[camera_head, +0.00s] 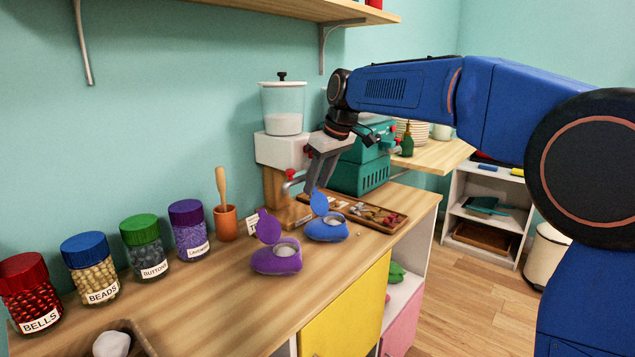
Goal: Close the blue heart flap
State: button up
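The blue heart (327,230) sits on the wooden counter, with a round pale opening on top. Its blue flap (319,202) stands up, open, at the back left of the opening. My gripper (308,188) hangs from the upper right, in front of the dispenser and just above the blue flap in the picture. I see no thing held in it. Whether it touches the flap, and how far its fingers are apart, is unclear. A purple heart (276,259) lies to the left and nearer, with its purple flap (268,226) also up.
A dispenser with a clear hopper (283,108) stands behind the gripper, beside a teal machine (362,170). A wooden tray (376,216) of small parts lies to the right. Labelled jars (145,247) and an orange cup (226,223) line the wall.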

jog(key=shift+f, duration=0.1)
grip_shut()
